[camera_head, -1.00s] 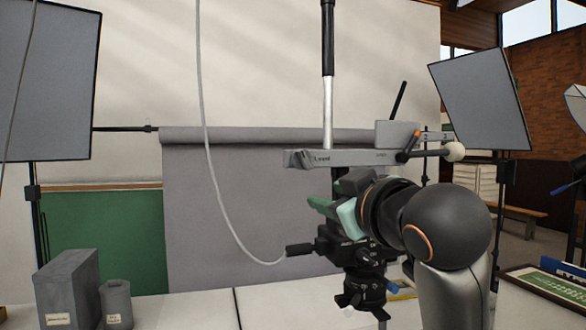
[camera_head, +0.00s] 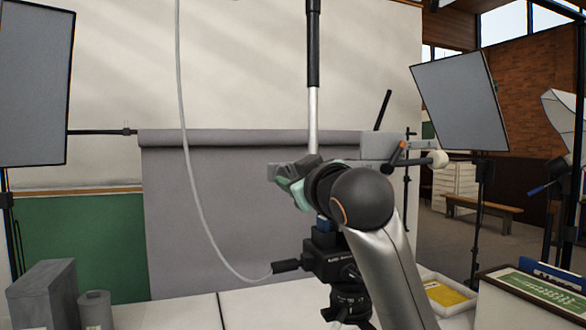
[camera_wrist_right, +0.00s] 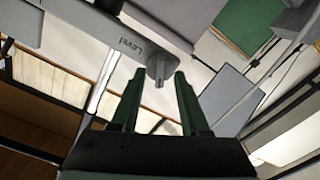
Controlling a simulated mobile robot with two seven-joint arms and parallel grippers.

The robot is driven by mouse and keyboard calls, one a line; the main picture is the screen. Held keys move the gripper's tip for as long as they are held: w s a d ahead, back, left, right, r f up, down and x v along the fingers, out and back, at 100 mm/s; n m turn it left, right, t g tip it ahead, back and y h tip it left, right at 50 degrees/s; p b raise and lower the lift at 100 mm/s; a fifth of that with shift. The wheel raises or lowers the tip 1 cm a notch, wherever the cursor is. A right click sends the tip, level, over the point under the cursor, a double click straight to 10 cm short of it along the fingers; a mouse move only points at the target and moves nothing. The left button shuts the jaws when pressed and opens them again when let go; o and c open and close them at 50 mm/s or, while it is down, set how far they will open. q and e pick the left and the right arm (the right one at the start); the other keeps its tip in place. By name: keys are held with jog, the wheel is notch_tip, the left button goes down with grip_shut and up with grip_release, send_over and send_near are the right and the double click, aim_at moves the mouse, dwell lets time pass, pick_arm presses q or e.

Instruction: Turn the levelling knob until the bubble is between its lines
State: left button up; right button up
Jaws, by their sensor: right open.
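A grey levelling bar (camera_head: 378,146) marked "Level" is mounted across the tripod head, and my right arm covers much of it in the head view. In the right wrist view the bar (camera_wrist_right: 115,38) ends in a grey knob (camera_wrist_right: 160,66) with a short pin. My right gripper (camera_head: 284,190) is at the bar's left end. Its two green fingers are open (camera_wrist_right: 159,74), with the knob between or just beyond their tips; I cannot tell whether they touch it. I cannot make out the bubble or its lines. My left gripper is not in view.
The tripod head (camera_head: 335,265) with a dark handle stands below my right arm. A pale cable (camera_head: 190,190) hangs on the left. A yellow item in a tray (camera_head: 445,296) and a framed green board (camera_head: 540,292) are at front right.

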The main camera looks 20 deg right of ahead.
jog(key=shift+w, duration=0.45)
jog(key=shift+c, duration=0.2)
grip_shut()
